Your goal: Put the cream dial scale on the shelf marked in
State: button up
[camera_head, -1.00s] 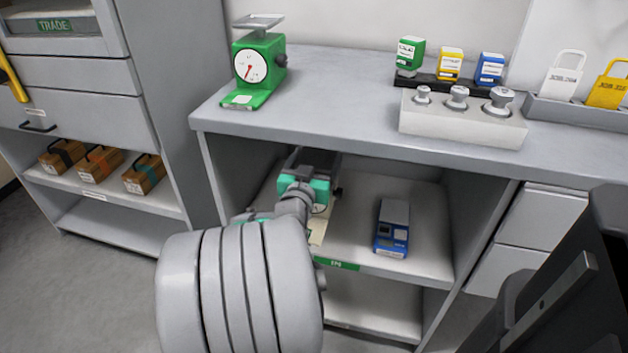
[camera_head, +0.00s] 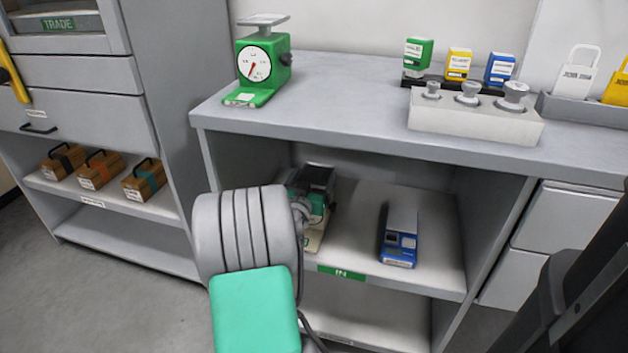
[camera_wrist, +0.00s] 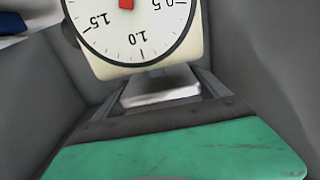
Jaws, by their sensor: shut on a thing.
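The cream dial scale (camera_wrist: 140,45) fills the top of the wrist view, its dial upside down there. My gripper (camera_wrist: 160,98) is shut on the scale by its pale upper part, below the dial in that view. In the head view my gripper (camera_head: 314,182) is inside the left part of the open bay, and only a cream piece of the scale (camera_head: 315,238) shows below it. My arm hides the rest. The shelf with the green IN label (camera_head: 342,273) lies under the scale. I cannot tell whether the base bears fully on it.
A blue device (camera_head: 399,240) stands on the same shelf, right of the scale. A side wall bounds the bay closely on the left. The counter (camera_head: 340,105) overhead carries a green dial scale (camera_head: 262,65) and a weight block (camera_head: 470,118). Free shelf lies at the right.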

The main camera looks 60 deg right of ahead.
jog(key=shift+b, duration=0.3)
jog(key=o, duration=2)
jog(key=shift+c, duration=0.2)
